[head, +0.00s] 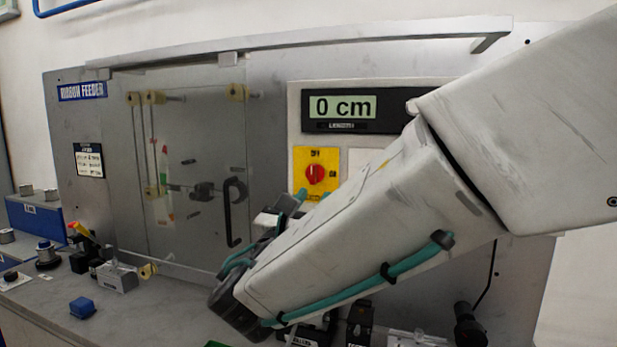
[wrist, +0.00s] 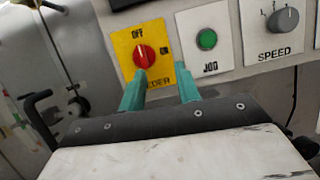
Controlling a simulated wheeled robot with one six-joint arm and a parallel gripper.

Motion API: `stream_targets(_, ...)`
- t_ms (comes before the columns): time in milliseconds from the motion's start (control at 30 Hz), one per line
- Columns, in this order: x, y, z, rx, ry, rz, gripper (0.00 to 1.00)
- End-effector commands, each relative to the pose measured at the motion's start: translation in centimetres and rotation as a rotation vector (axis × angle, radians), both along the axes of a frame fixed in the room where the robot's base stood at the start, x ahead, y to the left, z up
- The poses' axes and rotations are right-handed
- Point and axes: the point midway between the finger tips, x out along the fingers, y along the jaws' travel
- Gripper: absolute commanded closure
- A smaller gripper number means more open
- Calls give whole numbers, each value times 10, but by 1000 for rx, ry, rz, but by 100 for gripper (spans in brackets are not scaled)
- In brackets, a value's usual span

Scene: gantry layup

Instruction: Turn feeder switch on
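The feeder switch is a red rotary knob (wrist: 145,57) on a yellow plate (wrist: 121,45), labelled OFF at the top and, it seems, ON at the right. Its handle looks roughly upright, toward OFF. In the head view the knob (head: 315,173) sits below the length display. My gripper (wrist: 160,70) has its two teal fingers apart and nothing between them. The left fingertip is just below the knob and the right one is to its lower right. In the head view my gripper (head: 290,207) is below and left of the switch, partly hidden by my arm.
A green JOG button (wrist: 207,39) and a grey SPEED dial (wrist: 285,20) are right of the switch. The display (head: 343,106) reads 0 cm. A clear door with a black handle (head: 232,212) is at left. A blue block (head: 82,307) lies on the bench.

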Motion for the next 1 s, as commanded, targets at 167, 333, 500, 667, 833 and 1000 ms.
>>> stream_targets(167,5,26,5,-65,-30,55,67)
stream_targets(333,27,16,15,-64,-30,52,67)
stream_targets(500,50,8,25,-64,-29,52,67)
stream_targets(667,63,3,30,-63,-28,53,67)
stream_targets(833,66,2,32,-63,-27,53,67)
stream_targets(1000,66,2,32,-63,-27,54,73)
